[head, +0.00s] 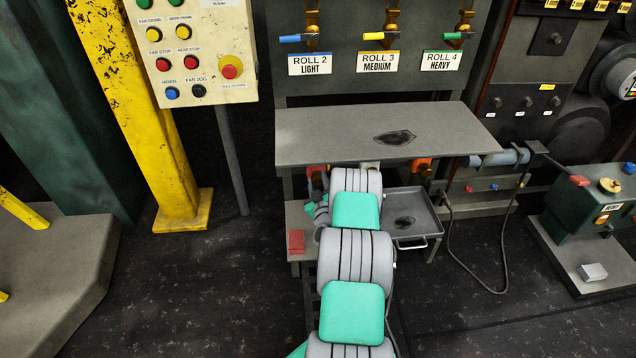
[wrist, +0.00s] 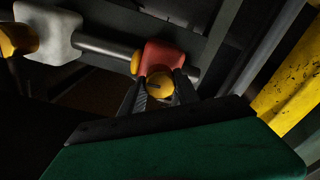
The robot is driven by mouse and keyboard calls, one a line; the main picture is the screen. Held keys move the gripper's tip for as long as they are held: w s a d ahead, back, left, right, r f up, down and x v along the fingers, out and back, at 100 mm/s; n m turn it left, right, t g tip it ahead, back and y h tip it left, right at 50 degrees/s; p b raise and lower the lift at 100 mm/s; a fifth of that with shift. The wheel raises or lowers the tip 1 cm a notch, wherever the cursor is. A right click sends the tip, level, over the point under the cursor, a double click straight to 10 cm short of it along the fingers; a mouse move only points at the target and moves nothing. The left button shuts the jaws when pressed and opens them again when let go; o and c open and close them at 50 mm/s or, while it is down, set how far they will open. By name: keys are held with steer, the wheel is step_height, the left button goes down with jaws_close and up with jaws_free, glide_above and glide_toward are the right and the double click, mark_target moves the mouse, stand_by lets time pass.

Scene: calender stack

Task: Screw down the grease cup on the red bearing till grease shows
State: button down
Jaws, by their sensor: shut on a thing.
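The red bearing (wrist: 166,56) sits on a grey shaft in the wrist view. Its brass-coloured grease cup (wrist: 158,86) faces the camera, with a dark slot-like mark on its round end. My gripper (wrist: 160,80) is shut on the cup, one dark finger on either side. In the head view the red bearing (head: 316,172) shows only partly under the shelf, at the left of my arm. The gripper and cup cannot be made out there. I cannot tell whether any grease shows at the bearing.
A white bearing (wrist: 48,34) and an orange one (wrist: 16,40) share the shaft. A grey shelf (head: 330,135) with a dark stain overhangs them. A tray (head: 430,220) stands below, right of my arm. A yellow post (head: 150,120) and button panel (head: 195,55) stand left.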

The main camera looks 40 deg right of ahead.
steer(key=m+b, duration=0.1)
steer(key=m, duration=0.2)
steer(key=shift+f, duration=0.1)
steer(key=shift+m+b, duration=0.7)
steer(key=shift+m, duration=1.2)
steer(key=c, duration=0.9)
jaws_free()
steer(key=shift+v, duration=3.9)
